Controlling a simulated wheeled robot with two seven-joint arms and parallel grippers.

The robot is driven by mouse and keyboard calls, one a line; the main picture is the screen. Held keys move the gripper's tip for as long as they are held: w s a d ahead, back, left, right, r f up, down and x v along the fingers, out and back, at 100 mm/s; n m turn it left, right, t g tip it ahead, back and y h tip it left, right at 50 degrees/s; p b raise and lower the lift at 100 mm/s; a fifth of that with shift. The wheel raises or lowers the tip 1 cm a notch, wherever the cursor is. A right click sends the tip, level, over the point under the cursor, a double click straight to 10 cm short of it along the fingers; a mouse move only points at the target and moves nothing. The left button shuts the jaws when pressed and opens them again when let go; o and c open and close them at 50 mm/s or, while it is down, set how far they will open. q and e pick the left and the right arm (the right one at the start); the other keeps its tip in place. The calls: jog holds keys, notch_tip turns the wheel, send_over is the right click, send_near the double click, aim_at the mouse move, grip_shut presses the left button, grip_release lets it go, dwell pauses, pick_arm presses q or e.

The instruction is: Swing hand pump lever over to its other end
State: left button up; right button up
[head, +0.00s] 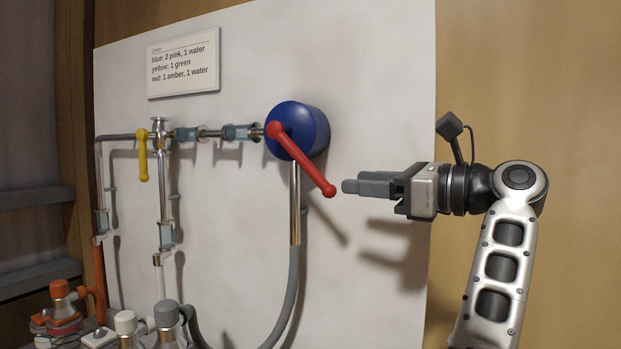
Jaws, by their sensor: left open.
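The hand pump is a round blue body (308,128) on the white panel. Its red lever (302,160) slants from a knob at upper left down to a ball end at lower right. My left gripper (350,186) points left, with its fingertips just right of the lever's lower ball end. A small gap seems to part them, though depth is hard to judge. Its jaws are open and hold nothing. My right gripper is not in view.
A yellow valve handle (143,160) hangs down on the pipes at left. A grey hose (291,285) loops below the pump. A sign (183,62) hangs at upper left. Orange-topped (60,290) and grey-topped (167,315) fittings stand at lower left. The panel right of the hose is bare.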

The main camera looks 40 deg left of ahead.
aim_at(311, 179)
pick_arm(q)
jog(key=a, duration=0.3)
jog(key=s+a, duration=0.1)
jog(key=a, duration=0.3)
jog(key=a+p, duration=0.1)
jog(key=a, duration=0.2)
jog(key=shift+s+a, duration=0.25)
jog(key=shift+s, duration=0.1)
grip_shut()
